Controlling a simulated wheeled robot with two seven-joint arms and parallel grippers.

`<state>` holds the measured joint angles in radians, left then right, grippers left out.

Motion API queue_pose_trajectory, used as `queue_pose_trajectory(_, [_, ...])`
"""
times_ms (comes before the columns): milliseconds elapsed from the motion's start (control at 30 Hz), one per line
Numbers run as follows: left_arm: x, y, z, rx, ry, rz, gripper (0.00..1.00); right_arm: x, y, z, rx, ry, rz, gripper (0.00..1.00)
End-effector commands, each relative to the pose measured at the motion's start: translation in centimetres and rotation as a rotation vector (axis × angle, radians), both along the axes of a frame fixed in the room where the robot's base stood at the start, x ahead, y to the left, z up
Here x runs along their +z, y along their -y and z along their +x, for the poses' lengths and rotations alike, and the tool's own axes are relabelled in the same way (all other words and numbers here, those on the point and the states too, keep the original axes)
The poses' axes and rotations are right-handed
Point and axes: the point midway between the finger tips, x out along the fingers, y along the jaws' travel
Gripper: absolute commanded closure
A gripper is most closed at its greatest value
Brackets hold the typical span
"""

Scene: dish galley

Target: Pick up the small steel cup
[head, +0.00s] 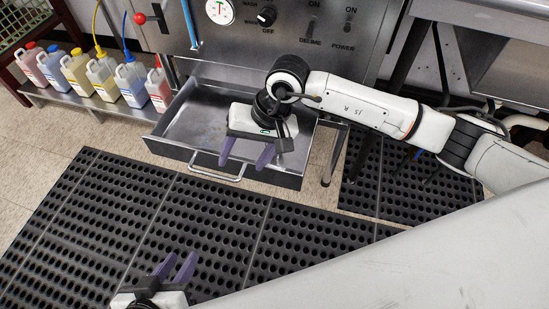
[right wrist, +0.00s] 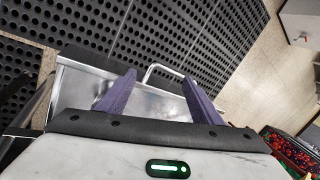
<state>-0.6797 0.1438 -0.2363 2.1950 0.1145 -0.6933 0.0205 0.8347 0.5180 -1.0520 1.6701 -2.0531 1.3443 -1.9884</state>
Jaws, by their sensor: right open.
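I cannot make out the small steel cup in either view; part of the drawer is hidden behind my right gripper and arm. The open steel drawer (head: 195,120) sits below the control panel, and its visible floor looks bare. My right gripper (head: 243,162) is over the drawer, near its front edge, with its purple fingers apart and nothing seen between them. In the right wrist view the open fingers (right wrist: 158,78) are above the drawer's metal interior (right wrist: 155,100). My left gripper (head: 180,258) is low in the head view, over the floor mat, with its fingers apart and empty.
The drawer's handle (head: 217,174) sticks out at the front. Several capped jugs (head: 130,84) stand on a low shelf at left. Black perforated mats (head: 120,220) cover the floor. A crate with red and green contents (right wrist: 292,150) shows at the right wrist view's edge.

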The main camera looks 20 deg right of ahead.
Motion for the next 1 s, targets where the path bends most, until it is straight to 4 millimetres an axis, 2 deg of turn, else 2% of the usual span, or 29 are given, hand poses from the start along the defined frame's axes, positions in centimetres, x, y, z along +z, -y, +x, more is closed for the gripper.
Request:
queue_pose_trajectory(33, [-0.8, 0.1, 0.0, -0.001, 0.001, -0.003, 0.69, -0.5, 2.9, 2.1, 0.051, 0.077, -0.124, 0.4])
queue_pose_trajectory(100, [-1.0, 0.2, 0.1, -0.003, 0.001, -0.006, 0.69, -0.1, 6.0, 3.9, 0.104, 0.141, -0.258, 0.4])
queue_pose_trajectory(233, [-1.1, 0.3, 0.1, -0.006, -0.001, -0.008, 0.69, 0.3, 9.1, 5.7, 0.151, 0.193, -0.391, 0.4])
queue_pose_trajectory(500, [-1.8, 0.8, 0.4, -0.033, -0.026, -0.006, 0.69, -3.2, 9.6, 6.8, 0.16, 0.199, -0.413, 0.4])
queue_pose_trajectory(733, [-2.2, 1.1, 0.4, -0.049, -0.042, -0.004, 0.69, -5.0, 9.7, 7.2, 0.159, 0.199, -0.41, 0.4])
queue_pose_trajectory(900, [-2.8, 1.7, 0.7, -0.08, -0.063, 0.002, 0.69, -7.8, 10.0, 7.4, 0.158, 0.197, -0.408, 0.4])
queue_pose_trajectory(1000, [-2.9, 1.9, 0.7, -0.094, -0.074, 0.003, 0.69, -8.8, 10.0, 7.9, 0.158, 0.199, -0.409, 0.4])
